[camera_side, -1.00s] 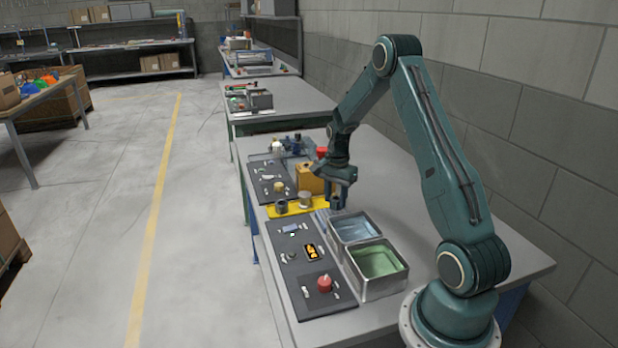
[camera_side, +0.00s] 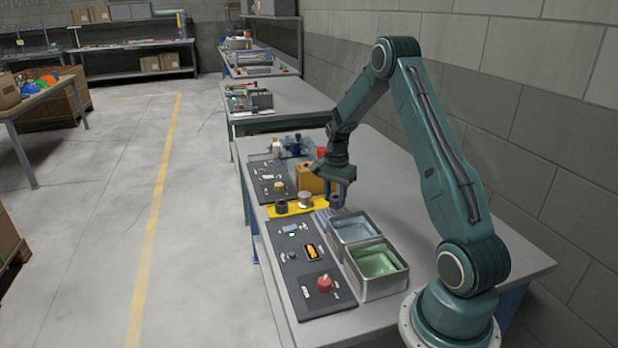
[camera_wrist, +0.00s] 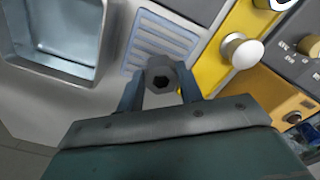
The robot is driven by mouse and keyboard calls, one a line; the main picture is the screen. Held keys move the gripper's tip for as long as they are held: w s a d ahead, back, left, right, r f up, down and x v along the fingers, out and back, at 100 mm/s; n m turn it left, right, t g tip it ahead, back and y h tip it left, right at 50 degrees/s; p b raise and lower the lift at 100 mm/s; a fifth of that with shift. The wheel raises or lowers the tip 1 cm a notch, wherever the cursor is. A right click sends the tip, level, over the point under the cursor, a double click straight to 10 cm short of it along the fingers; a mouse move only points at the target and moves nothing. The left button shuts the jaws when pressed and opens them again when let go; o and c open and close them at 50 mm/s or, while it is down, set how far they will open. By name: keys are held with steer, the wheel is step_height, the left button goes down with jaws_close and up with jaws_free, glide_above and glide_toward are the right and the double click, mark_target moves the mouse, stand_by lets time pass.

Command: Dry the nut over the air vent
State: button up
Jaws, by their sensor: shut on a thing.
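My gripper (camera_side: 337,195) is shut on a dark grey nut. In the wrist view the nut (camera_wrist: 160,78) sits between the two fingertips, its dark hexagonal hole facing the camera. The air vent (camera_wrist: 160,42) is a pale blue-grey slatted panel in the bench top. In the wrist view the nut overlaps the vent's near edge. The exact height of the nut over the vent is hard to tell.
A metal tank with bluish liquid (camera_side: 353,228) stands beside the vent, and one with green liquid (camera_side: 378,262) stands nearer. A yellow strip (camera_side: 290,210) carries small round parts. A dark panel with a red knob (camera_side: 324,283) lies left of the tanks. An orange-yellow block (camera_side: 309,178) stands behind.

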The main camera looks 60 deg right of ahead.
steer(key=shift+s+a, duration=0.25)
steer(key=shift+a, duration=0.05)
stand_by(5.9)
steer(key=shift+r, duration=0.15)
stand_by(0.6)
steer(key=shift+r, duration=2.4)
